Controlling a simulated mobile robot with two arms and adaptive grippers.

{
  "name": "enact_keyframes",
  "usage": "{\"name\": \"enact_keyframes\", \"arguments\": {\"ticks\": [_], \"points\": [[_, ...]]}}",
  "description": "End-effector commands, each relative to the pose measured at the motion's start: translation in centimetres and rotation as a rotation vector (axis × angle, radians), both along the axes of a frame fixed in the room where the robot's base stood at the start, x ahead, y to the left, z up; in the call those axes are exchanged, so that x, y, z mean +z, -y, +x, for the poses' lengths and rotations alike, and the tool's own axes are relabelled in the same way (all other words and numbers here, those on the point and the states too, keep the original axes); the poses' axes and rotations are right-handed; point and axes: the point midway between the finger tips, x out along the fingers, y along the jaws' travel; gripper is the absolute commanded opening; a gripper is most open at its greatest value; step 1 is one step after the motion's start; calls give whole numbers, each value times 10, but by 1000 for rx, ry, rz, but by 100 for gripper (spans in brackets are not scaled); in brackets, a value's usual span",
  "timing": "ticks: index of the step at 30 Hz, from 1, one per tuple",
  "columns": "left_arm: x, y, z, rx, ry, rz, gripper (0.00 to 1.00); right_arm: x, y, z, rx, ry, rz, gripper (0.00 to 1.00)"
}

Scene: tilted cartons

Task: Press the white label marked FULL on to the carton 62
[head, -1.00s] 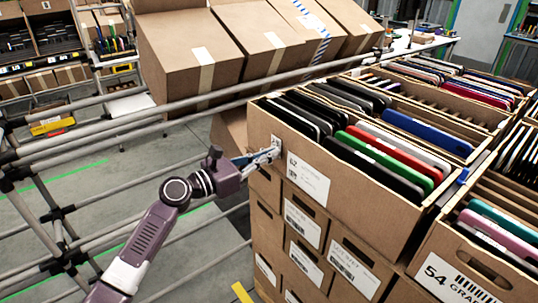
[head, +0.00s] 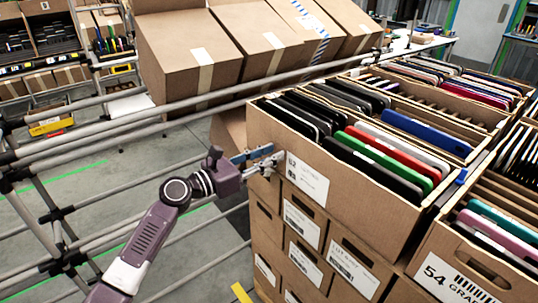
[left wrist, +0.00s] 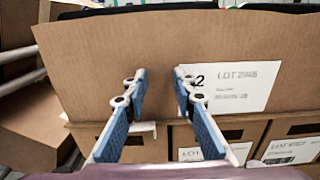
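Carton 62 (head: 345,180) is the brown top carton at the front of the stack, filled with upright dark, green, red and white items. Its face fills the left wrist view (left wrist: 120,55). A printed white lot label (left wrist: 238,86) is on that face, its left end partly covered by a finger; it also shows in the head view (head: 307,178). My left gripper (head: 268,163) is at the left part of this face. In the left wrist view its blue fingers (left wrist: 158,77) are apart, with bare cardboard between them. I cannot make out a label marked FULL. My right gripper is out of view.
More labelled cartons (head: 304,221) are stacked below. Carton 54 (head: 450,270) and other filled cartons stand to the right. A grey pipe rack (head: 120,140) with closed, tilted cartons (head: 185,60) is behind and left of my arm.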

Motion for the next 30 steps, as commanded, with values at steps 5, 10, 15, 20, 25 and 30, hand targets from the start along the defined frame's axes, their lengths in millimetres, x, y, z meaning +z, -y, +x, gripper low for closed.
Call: {"name": "enact_keyframes", "arguments": {"ticks": [5,10,15,20,25,30], "points": [[0,-1,0,0,0,0,25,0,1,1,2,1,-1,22],[-1,-13,-8,3,0,1,25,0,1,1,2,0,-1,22],[-2,-41,-29,3,-1,2,25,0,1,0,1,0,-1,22],[-2,-68,-49,1,-2,2,25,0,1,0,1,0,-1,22],[-1,-88,-64,0,-1,0,25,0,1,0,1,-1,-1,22],[0,-99,-72,0,-1,1,25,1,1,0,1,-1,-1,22]]}}
